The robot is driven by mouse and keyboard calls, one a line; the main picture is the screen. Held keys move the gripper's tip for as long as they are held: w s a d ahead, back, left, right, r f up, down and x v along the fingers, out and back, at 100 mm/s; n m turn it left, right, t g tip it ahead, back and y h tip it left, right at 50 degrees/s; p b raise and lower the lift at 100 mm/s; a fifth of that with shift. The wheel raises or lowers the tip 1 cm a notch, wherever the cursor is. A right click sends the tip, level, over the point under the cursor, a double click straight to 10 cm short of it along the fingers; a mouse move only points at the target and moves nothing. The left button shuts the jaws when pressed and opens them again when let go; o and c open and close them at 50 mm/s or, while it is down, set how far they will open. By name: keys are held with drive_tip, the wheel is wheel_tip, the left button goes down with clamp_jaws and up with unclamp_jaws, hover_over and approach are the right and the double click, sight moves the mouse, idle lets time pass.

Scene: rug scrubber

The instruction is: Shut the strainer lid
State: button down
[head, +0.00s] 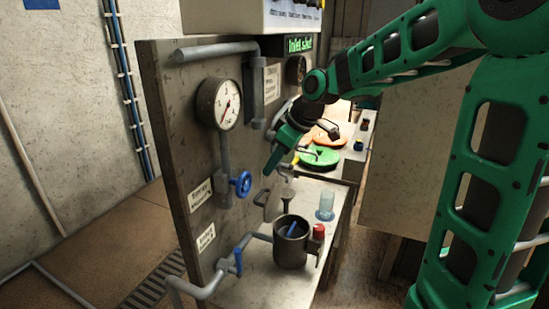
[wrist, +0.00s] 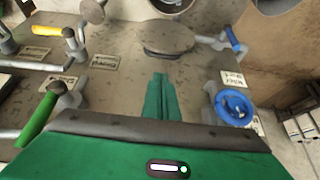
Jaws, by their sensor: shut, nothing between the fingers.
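The strainer is a dark round pot (head: 290,247) on the bench, its mouth uncovered and something blue inside. Its rim shows at the top edge of the wrist view (wrist: 172,10). A grey disc, which looks like the strainer lid (wrist: 166,37), stands raised between the pot and the panel, tilted away from the mouth. My gripper (head: 269,168) is shut and empty, above and behind the pot near the panel. In the wrist view its fingertips (wrist: 159,76) point towards the lid, apart from it.
The panel (head: 180,130) carries a gauge (head: 219,103), a blue handwheel (head: 242,184) and a blue-handled pipe valve (head: 238,262). A red-capped piece (head: 319,231) sits beside the pot.

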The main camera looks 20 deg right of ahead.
drive_tip(key=shift+w+a+f, duration=0.1)
drive_tip(key=shift+f, duration=1.25)
drive_tip(key=shift+w+a+f, duration=0.1)
drive_tip(key=shift+f, duration=1.2)
drive_tip(key=s+d+f, duration=0.1)
drive_tip(key=s+d, duration=0.3)
drive_tip(key=shift+s+d+f, duration=0.15)
drive_tip(key=s+d+f, duration=0.3)
drive_tip(key=f, duration=0.2)
drive_tip(key=shift+s, duration=0.1)
wheel_tip(320, 180, up, 9)
drive_tip(key=s+d, duration=0.1)
drive_tip(key=shift+s+d, duration=0.2)
drive_tip(key=shift+d, duration=0.05)
idle(0.7)
